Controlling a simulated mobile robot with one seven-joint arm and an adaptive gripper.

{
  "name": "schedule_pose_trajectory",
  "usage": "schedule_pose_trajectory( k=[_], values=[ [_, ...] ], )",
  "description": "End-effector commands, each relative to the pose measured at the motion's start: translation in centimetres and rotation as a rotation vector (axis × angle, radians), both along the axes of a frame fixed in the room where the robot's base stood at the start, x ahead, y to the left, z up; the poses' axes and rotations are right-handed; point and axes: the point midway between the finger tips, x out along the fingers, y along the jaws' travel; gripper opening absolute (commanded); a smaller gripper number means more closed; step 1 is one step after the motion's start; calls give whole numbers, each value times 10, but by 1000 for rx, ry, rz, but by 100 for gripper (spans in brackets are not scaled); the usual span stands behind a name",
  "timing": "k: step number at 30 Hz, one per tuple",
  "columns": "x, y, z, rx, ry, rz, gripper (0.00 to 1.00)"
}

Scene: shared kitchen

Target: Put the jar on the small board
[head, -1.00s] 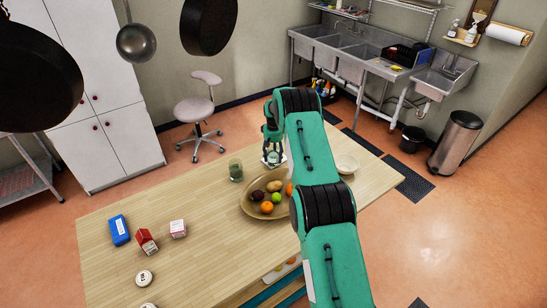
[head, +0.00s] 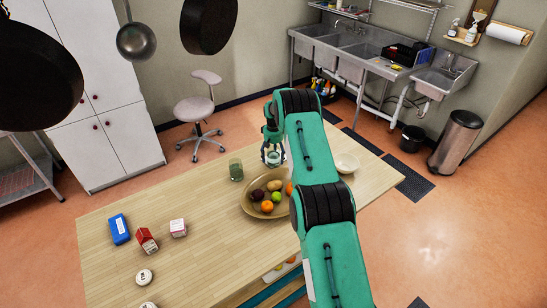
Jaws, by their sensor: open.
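My gripper (head: 273,161) is open over the far side of the wooden table, beyond the fruit tray. A small pale, glassy item (head: 273,156) shows between its fingers; it may be the jar, but it is too small and covered to be sure. I cannot tell whether the fingers touch it or what lies under it. A greenish glass container (head: 236,170) stands upright on the table, left of my gripper and apart from it. I cannot make out the small board; my arm hides part of the table.
An oval tray (head: 246,207) of fruit lies near my gripper. A pale bowl (head: 346,163) stands right of my arm. A blue box (head: 119,229), a red carton (head: 146,240), a pink-white carton (head: 178,228) and round white items (head: 144,276) are at the left. Pans and a ladle hang above.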

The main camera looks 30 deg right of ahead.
Motion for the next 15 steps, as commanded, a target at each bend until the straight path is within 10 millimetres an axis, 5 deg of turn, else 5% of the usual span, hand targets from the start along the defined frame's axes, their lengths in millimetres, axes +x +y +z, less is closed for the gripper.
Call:
schedule_pose_trajectory(
  k=[8,15],
  values=[
    [1,0,12,-1,-2,0,75],
    [1,-1,42,-2,-3,0,75]
  ],
)
